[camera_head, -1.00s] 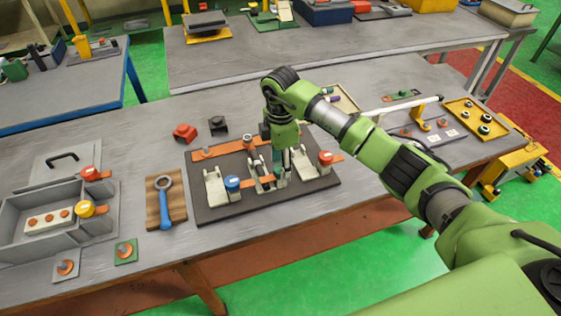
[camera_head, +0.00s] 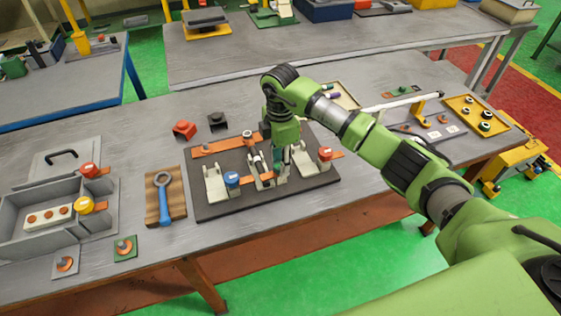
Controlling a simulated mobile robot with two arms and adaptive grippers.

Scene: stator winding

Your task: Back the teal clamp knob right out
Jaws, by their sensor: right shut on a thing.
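A dark clamp board (camera_head: 235,203) lies on the grey workbench and carries pale clamp blocks, a blue knob (camera_head: 232,179) and a red knob (camera_head: 325,153). My right gripper (camera_head: 280,172) points down at the middle of the board, between the blue and red knobs. Its fingers are shut at the teal clamp knob, which is almost wholly hidden by them; only a small teal patch shows there. I cannot tell how far the knob is unscrewed. My left gripper is out of view.
A blue-handled ring tool (camera_head: 165,205) lies on a wooden block left of the board. A grey tray (camera_head: 15,238) with red and yellow knobs stands farther left. A yellow tray (camera_head: 470,112) is at right. Bare bench shows in front of the board.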

